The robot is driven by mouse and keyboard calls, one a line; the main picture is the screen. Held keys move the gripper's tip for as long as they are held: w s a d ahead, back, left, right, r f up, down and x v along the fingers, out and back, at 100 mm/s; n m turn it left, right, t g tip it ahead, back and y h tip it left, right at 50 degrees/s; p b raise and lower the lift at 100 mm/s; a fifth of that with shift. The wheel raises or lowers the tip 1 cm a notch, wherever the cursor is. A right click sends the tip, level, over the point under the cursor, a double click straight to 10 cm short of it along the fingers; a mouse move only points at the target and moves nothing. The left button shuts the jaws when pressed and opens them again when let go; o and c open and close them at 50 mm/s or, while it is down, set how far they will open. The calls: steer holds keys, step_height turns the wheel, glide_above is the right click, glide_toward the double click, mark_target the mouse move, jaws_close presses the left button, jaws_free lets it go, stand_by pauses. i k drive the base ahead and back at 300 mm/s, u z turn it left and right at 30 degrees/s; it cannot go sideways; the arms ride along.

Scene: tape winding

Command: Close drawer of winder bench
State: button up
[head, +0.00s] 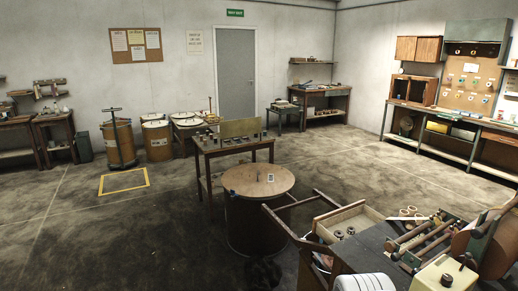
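The winder bench (375,252) stands at the lower right with a dark top and wooden rollers (425,236) on it. A pale wooden drawer (347,213) sticks out at the bench's far left side, open, with its inside showing. A few small dark round parts (345,232) lie in it. How far it is pulled out is hard to judge. I cannot make out my gripper in this view, so its place relative to the drawer does not show.
A wooden frame of bars (290,228) stands close left of the drawer. A round wooden drum table (258,182) stands beyond it, and a wooden table (232,143) behind that. Open concrete floor lies to the left. Shelved workbenches line the right wall.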

mark_target(357, 215)
steer(key=u, duration=0.95)
steer(key=i, duration=3.05)
steer(key=z, duration=3.05)
